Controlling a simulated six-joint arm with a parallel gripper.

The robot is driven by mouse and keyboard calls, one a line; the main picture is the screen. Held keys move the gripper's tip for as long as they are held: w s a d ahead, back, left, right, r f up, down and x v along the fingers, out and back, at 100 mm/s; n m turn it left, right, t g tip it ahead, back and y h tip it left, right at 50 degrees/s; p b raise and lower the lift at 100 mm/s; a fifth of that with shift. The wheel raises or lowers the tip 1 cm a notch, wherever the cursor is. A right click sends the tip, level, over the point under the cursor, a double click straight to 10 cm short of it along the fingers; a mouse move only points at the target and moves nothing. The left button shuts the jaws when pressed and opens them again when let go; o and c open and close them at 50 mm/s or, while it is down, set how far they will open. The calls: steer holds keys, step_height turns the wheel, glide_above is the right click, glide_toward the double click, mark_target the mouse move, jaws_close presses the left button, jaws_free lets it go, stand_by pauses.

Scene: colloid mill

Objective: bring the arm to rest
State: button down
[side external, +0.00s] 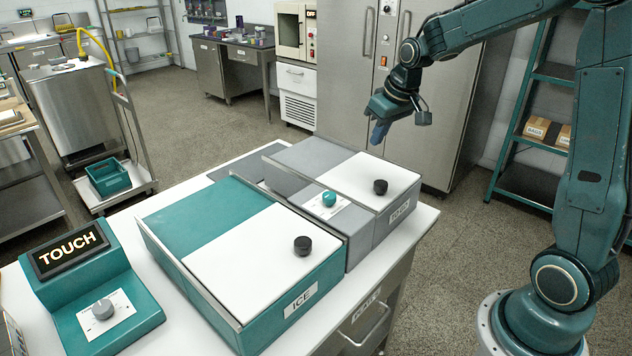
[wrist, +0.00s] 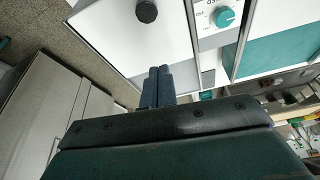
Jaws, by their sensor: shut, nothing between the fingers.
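My gripper (side external: 378,133) hangs in the air above and behind the grey box (side external: 362,228), pointing down. Its fingers are together and empty. In the wrist view my gripper (wrist: 158,72) also shows its two fingers pressed side by side, with the grey box's white lid (wrist: 115,35) beyond them. The gripper touches nothing that I can see.
The worktable (side external: 425,213) carries a teal box (side external: 165,222) marked ICE, the grey box with black knob (side external: 380,187), a teal dial (side external: 329,198) between them, and a TOUCH display unit (side external: 90,290). Steel cabinets (side external: 437,110) stand behind; a teal shelf rack (side external: 530,130) stands right.

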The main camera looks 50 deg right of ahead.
steer(key=s+a+r, duration=0.7)
steer(key=s+a, duration=0.3)
steer(key=s, duration=0.1)
steer(key=s+a+n+t, duration=0.1)
steer(key=s+a, duration=0.3)
steer(key=s, duration=0.9)
steer(key=shift+a+f+n+t+y, duration=0.2)
steer(key=shift+f+n+t+y, duration=0.1)
steer(key=shift+w, duration=0.1)
